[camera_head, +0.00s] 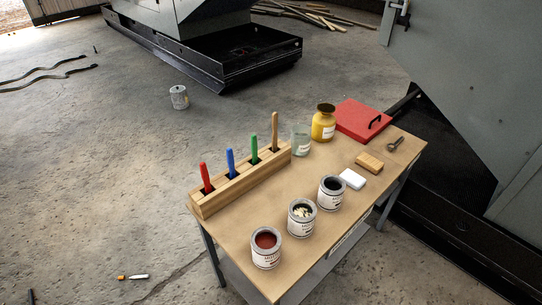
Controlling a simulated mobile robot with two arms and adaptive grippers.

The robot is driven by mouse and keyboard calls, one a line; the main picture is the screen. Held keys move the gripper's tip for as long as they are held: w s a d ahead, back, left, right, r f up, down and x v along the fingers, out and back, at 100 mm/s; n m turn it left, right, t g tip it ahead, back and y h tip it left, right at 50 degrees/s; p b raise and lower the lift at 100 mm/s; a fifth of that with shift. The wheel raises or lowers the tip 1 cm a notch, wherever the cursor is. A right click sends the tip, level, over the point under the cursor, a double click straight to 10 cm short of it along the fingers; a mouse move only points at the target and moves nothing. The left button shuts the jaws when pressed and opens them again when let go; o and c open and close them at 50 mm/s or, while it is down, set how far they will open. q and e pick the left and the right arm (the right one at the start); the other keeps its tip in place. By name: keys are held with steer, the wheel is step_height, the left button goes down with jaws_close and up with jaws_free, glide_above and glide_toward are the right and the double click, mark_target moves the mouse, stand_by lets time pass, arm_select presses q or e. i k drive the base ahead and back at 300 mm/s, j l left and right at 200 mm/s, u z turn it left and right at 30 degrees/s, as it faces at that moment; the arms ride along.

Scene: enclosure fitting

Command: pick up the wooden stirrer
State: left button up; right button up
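A plain wooden stick (274,128), which looks like the wooden stirrer, stands upright in the right-end slot of a wooden holder block (222,196). Its lower end is hidden in the slot. A red-handled tool (205,175), a blue-handled one (230,162) and a green-handled one (254,148) stand in the other slots, to its left. The block sits along the far left edge of the table (295,185). Neither gripper shows in this view.
On the table are a red-filled can (266,247), two more open cans (301,217) (330,193), a pale translucent jar (301,140), a yellow jar (323,124) and a red case (362,120). A white block (352,179), wooden block (369,163) and bolt-like piece (396,143) lie right.

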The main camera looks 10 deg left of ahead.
mark_target(276, 115)
steer(key=k+z, duration=0.1)
steer(key=z, duration=0.75)
steer(key=k+l+z, duration=0.1)
steer(key=z, duration=0.35)
steer(key=j+z, duration=0.15)
steer(key=j, duration=0.25)
steer(key=k+j+z, duration=0.15)
steer(key=j, duration=0.2)
steer(key=k+j+z, duration=0.2)
steer(key=j, duration=0.2)
steer(key=j+z, duration=0.15)
steer(key=j, duration=0.2)
steer(key=k+j+z, duration=0.15)
steer(key=j, duration=0.2)
